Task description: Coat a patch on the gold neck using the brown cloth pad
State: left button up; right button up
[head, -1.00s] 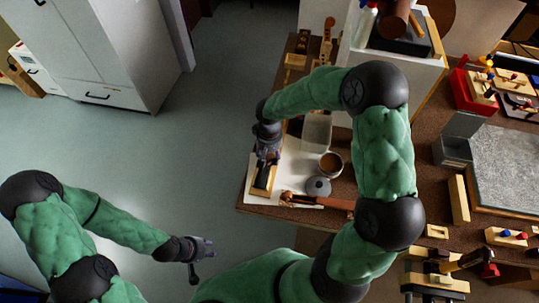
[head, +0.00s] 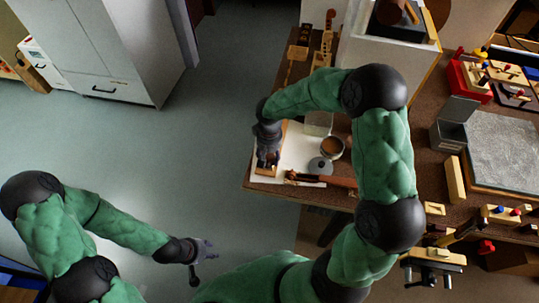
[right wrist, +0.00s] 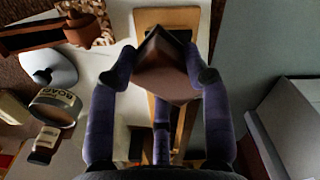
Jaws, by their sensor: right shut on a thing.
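My right gripper (right wrist: 158,75) is shut on a brown, block-shaped pad (right wrist: 172,78), with fingers on both sides of it. In the head view this gripper (head: 268,145) is over a wooden piece on the white sheet, at the table's near left corner. The pad is mostly hidden there. I cannot tell whether it touches the wood (right wrist: 165,18) beyond it. A reddish-brown neck (head: 325,179) lies along the near table edge. Light wooden neck-like pieces (head: 297,53) lie at the back; I cannot tell which is the gold neck. My left gripper (head: 204,255) is empty over the floor, its fingers apart.
An open jar (head: 332,147) of brown stuff and a grey lid (head: 319,166) stand right of my right gripper. A clear container (head: 319,123) is behind them. A grey box (head: 452,128) and a red bin (head: 466,80) are farther right.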

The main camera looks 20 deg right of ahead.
notch_tip(320, 180, up, 2)
jog(key=shift+w+r+p, duration=0.15)
jog(key=shift+r+p, duration=0.1)
jog(key=shift+p, duration=0.05)
jog(key=shift+w+d+r+p, duration=0.1)
jog(key=shift+d+r+p, duration=0.05)
jog(key=shift+r+p, duration=1.9)
jog(key=shift+r, duration=0.65)
